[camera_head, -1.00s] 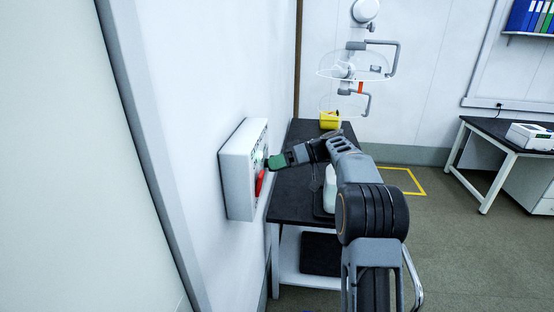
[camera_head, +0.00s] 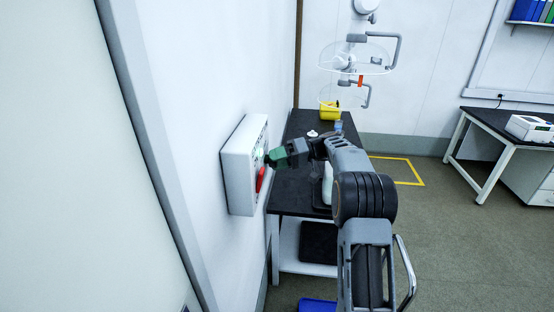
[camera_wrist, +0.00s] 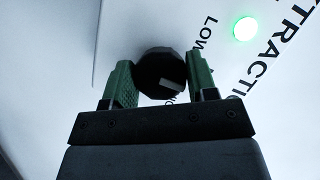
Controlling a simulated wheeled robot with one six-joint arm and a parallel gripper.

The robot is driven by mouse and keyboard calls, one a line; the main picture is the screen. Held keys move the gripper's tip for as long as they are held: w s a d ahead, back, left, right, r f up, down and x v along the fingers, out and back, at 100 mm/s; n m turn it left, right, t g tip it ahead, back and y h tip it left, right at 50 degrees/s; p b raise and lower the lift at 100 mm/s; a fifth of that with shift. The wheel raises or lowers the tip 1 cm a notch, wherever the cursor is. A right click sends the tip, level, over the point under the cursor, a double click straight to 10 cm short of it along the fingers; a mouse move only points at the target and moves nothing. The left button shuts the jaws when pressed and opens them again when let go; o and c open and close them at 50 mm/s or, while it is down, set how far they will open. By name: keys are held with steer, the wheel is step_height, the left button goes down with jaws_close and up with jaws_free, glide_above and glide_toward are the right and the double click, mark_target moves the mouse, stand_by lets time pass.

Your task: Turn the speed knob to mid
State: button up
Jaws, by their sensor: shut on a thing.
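The speed knob (camera_wrist: 160,72) is a dark, faceted dial with a light pointer mark, on a white panel in the wrist view. My gripper (camera_wrist: 162,85) has green fingers, one on each side of the knob, and is shut on it. The panel is the front of a white wall-mounted control box (camera_head: 238,170) in the head view. There my gripper (camera_head: 268,158) reaches the box face from the right and hides the knob. Lettering reading "LOW" shows beside the knob, and other lettering is partly covered.
A red part (camera_head: 261,180) sits on the box face just below my gripper. A green light (camera_wrist: 245,29) glows on the panel. A black-topped bench (camera_head: 290,200) stands along the wall, with a yellow container (camera_head: 329,111) at its far end.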

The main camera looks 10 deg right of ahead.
steer(key=o, duration=0.9)
steer(key=shift+d, duration=0.15)
steer(key=shift+s+d+r+p, duration=0.1)
steer(key=shift+d+r+p, duration=0.4)
steer(key=shift+d, duration=1.7)
steer(key=shift+s+d+r+p, duration=0.1)
steer(key=shift+d+r+p, duration=0.35)
steer(key=shift+d, duration=1.8)
steer(key=shift+s+d+r+p, duration=0.1)
steer(key=shift+d+r+p, duration=0.4)
steer(key=shift+d, duration=1.7)
steer(key=shift+f, duration=0.1)
